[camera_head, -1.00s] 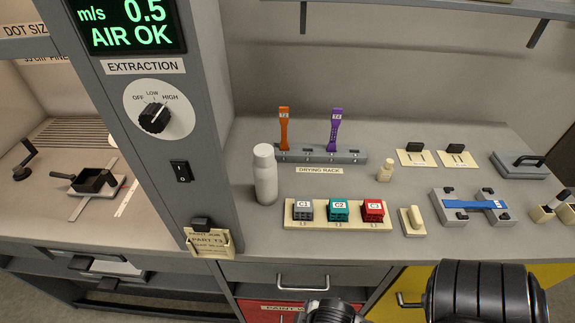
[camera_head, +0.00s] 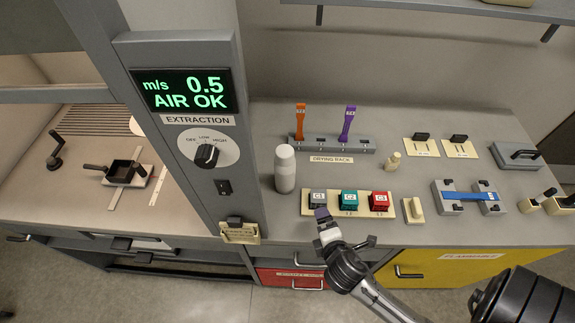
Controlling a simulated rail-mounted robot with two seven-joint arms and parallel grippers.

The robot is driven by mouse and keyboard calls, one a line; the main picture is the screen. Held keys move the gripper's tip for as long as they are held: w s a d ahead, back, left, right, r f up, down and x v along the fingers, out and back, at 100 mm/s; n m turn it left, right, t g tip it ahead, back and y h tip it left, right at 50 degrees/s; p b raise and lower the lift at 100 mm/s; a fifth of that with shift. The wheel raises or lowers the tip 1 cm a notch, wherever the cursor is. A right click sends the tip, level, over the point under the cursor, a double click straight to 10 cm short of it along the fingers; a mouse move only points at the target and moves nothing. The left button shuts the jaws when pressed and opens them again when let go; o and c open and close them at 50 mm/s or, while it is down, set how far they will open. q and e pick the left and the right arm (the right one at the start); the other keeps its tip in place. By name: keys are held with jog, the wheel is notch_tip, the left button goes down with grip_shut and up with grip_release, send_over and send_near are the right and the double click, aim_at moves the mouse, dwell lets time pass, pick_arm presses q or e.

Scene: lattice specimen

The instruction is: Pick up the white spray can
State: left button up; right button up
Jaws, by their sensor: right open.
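The white spray can (camera_head: 285,169) stands upright on the grey bench, just right of the extraction column and left of the C1 block. My right gripper (camera_head: 324,217) is at the bench's front edge, in front of the row of labelled blocks, to the right of and nearer than the can. It is open and does not touch the can; its fingertips are small in this view. My left gripper is not in view.
The extraction column (camera_head: 222,180) stands close to the can's left. A cream tray (camera_head: 335,210) holds grey, teal and red blocks. Behind is the drying rack (camera_head: 363,145) with orange and purple tools. A small cream bottle (camera_head: 393,161) stands further right.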

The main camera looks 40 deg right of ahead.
aim_at(285, 168)
jog(key=w+n+t, duration=0.1)
jog(key=n, duration=0.1)
jog(key=w+r+n+t, duration=0.1)
jog(key=n, duration=0.2)
jog(key=w+d+r+n+t+h, duration=0.1)
jog(key=w+n, duration=0.1)
jog(key=w+n+t, duration=0.1)
jog(key=w+n, duration=0.3)
jog(key=w, duration=0.1)
jog(key=w+d+r+n+t+y, duration=0.1)
jog(key=w+n, duration=0.2)
jog(key=w, duration=0.3)
jog(key=w+d+n+t, duration=0.1)
jog(key=w+n+t, duration=0.1)
jog(key=w+n, duration=0.2)
jog(key=shift+w+d+r+n+y+p, duration=0.1)
jog(key=shift+w+r+n+y+p, duration=0.1)
jog(key=shift+w, duration=0.35)
jog(key=shift+w+d+r+n+y+p, duration=0.1)
jog(key=shift+w+r+p, duration=0.05)
jog(key=shift+w, duration=0.35)
jog(key=c, duration=1.2)
